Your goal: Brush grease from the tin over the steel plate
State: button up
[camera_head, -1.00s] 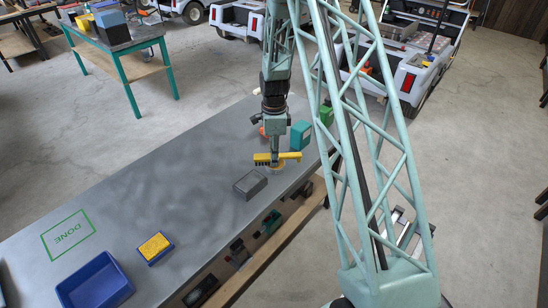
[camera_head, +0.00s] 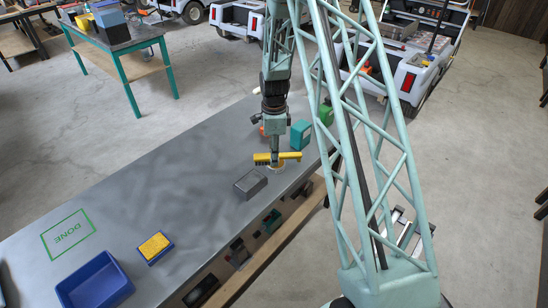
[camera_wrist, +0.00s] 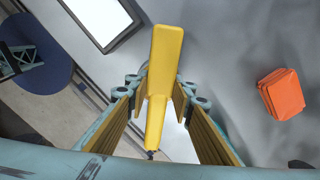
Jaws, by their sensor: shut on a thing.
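My gripper (camera_head: 275,151) is shut on a yellow brush (camera_head: 291,156) and points down over the right part of the long grey bench. The brush lies level, with dark bristles under its left end. In the wrist view the yellow handle (camera_wrist: 166,48) sits between the gripper's fingers (camera_wrist: 158,92). A small pale round tin (camera_head: 278,168) is just below the brush and partly hidden by it; I cannot tell whether they touch. A dark grey block with a flat top, seemingly the steel plate (camera_head: 250,183), lies left of and nearer than the tin. It looks bright in the wrist view (camera_wrist: 100,17).
A teal box (camera_head: 301,134) stands behind the brush at right. An orange block (camera_wrist: 281,93) is close by. A yellow-topped blue sponge (camera_head: 155,247), a blue tray (camera_head: 95,284) and a green DONE outline (camera_head: 68,234) are at left. The bench middle is clear.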

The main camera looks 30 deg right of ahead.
aim_at(284, 154)
jog(key=shift+r+p, duration=1.35)
jog(key=shift+r, duration=2.1)
jog(key=shift+d, duration=0.1)
jog(key=shift+s+d, duration=0.45)
jog(key=shift+d, duration=0.4)
jog(key=shift+s+d, duration=0.4)
jog(key=shift+d, duration=0.45)
jog(key=shift+f+b, duration=0.2)
jog(key=shift+b, duration=0.1)
jog(key=shift+f+b, duration=1.15)
jog(key=shift+f, duration=1.65)
jog(key=shift+f+b, duration=0.3)
jog(key=shift+f, duration=0.2)
